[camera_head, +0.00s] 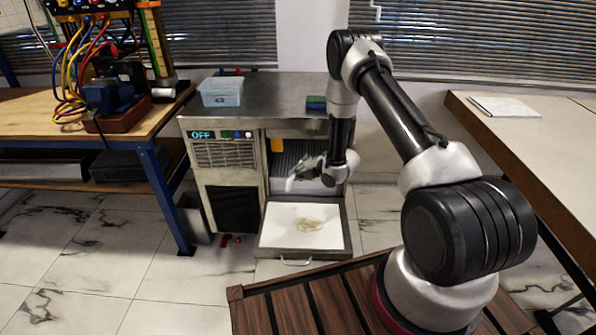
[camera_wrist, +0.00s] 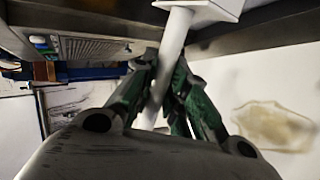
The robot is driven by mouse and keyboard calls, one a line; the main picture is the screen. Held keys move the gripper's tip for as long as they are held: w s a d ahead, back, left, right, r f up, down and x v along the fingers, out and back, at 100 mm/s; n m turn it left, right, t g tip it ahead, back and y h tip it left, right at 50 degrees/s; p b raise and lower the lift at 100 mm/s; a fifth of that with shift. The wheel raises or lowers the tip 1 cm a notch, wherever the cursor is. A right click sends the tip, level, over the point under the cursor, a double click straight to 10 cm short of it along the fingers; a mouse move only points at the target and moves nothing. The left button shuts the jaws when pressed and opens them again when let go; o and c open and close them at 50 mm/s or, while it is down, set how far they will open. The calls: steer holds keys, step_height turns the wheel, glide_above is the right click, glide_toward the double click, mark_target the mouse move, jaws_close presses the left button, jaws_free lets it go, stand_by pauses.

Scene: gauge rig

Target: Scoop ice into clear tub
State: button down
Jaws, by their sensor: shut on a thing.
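A clear tub (camera_head: 221,92) with a bluish tint stands upright on the left of the ice machine's steel top (camera_head: 268,95). My gripper (camera_head: 298,178) is at the machine's open front bay, below and to the right of the tub. In the wrist view my gripper (camera_wrist: 160,88) is shut on the white handle of a scoop (camera_wrist: 176,42). The scoop's head (camera_wrist: 205,8) is cut off by the top edge, so its contents are hidden. In the head view the scoop is small and hard to make out.
The machine's display (camera_head: 201,134) reads OFF. A wooden bench (camera_head: 60,117) with cables stands left, a pale table (camera_head: 545,125) right.

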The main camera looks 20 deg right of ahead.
steer(key=s+a+r, duration=0.1)
steer(key=s+r, duration=0.1)
steer(key=s, duration=0.3)
steer(key=s+a+r, duration=0.2)
steer(key=s, duration=0.4)
steer(key=shift+a+r, duration=0.2)
steer(key=shift+a, duration=0.1)
